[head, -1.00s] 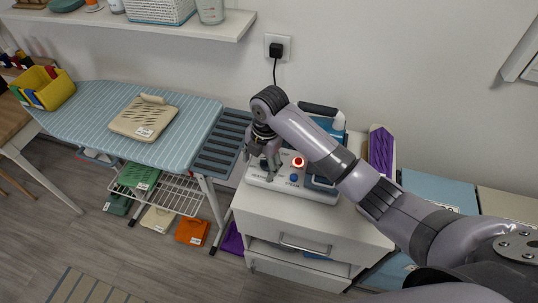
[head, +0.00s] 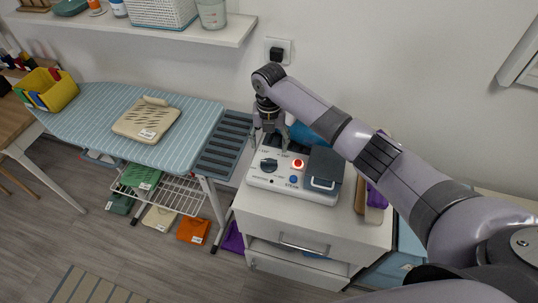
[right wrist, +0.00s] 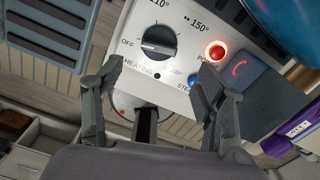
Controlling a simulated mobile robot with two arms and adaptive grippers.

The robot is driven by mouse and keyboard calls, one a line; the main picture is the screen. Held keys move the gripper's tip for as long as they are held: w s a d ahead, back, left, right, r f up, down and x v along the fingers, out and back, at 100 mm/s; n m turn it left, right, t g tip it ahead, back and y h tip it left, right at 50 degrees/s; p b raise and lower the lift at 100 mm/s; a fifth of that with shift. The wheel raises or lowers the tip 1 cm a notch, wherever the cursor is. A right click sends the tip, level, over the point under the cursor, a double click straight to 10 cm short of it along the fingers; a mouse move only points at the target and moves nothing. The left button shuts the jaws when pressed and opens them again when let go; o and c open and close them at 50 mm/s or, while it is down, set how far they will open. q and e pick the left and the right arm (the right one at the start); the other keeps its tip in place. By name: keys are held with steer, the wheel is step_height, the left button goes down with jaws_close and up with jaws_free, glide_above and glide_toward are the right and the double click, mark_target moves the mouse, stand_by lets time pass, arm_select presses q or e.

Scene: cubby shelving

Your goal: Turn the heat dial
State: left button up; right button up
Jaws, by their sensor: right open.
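The heat dial (head: 269,165) is a dark round knob on the white front panel of the steam station (head: 292,189). In the right wrist view the dial (right wrist: 160,41) shows between OFF and temperature marks including 150°. I cannot tell exactly which mark it points to. My right gripper (head: 268,148) is open and empty, just behind the dial in the head view. In the right wrist view its fingers (right wrist: 158,70) are spread to either side below the dial, apart from it. My left gripper is not in view.
A lit red power button (head: 298,164) and a blue steam button (head: 293,180) sit right of the dial. The station stands on a white drawer cabinet (head: 300,228). A striped ironing board (head: 90,118) is left, and a wall shelf (head: 150,29) is above.

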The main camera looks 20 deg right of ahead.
mark_target(269, 160)
step_height(269, 160, down, 8)
steer(key=shift+f+p, duration=0.1)
steer(key=shift+p, duration=0.3)
steer(key=shift+c, duration=0.6)
steer(key=c, duration=1)
steer(key=shift+c, duration=0.2)
